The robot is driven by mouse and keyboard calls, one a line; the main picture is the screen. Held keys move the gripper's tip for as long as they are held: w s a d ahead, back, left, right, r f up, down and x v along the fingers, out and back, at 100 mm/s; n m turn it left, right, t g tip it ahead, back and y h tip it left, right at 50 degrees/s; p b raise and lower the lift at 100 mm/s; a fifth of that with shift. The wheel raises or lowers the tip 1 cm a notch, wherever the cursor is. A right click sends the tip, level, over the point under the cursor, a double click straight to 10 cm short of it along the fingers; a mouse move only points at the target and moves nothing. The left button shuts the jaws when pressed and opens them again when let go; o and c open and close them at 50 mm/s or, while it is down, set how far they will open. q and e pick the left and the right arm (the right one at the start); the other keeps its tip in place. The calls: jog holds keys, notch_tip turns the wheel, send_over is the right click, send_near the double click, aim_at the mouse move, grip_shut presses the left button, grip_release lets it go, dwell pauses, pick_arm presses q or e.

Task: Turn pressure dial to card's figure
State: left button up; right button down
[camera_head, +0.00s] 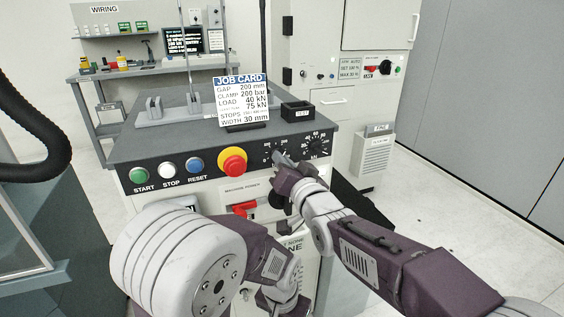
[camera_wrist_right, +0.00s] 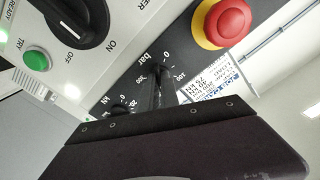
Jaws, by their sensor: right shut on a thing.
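The job card (camera_head: 241,101) stands upright on top of the machine and reads "CLAMP 200 bar" and "LOAD 40 kN". The pressure dial (camera_wrist_right: 143,76), with "0 bar" on its scale, is on the black front panel, left of the kN dial (camera_head: 317,146). My right gripper (camera_head: 279,158) is shut on the pressure dial's knob; it also shows in the right wrist view (camera_wrist_right: 156,92). The fingers hide the knob and its pointer, so I cannot read its setting. My left arm shows low in the head view, but its gripper fingers do not show.
A red and yellow emergency button (camera_head: 233,161) sits left of the dial, beside the blue, white and green buttons. A red power switch (camera_head: 243,208) is below. Floor at right is open.

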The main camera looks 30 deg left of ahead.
jog(key=shift+m, duration=1)
jog(key=c, duration=1.6)
grip_release()
jog(key=b+v, duration=0.5)
jog(key=v, duration=0.4)
jog(key=shift+b, duration=0.35)
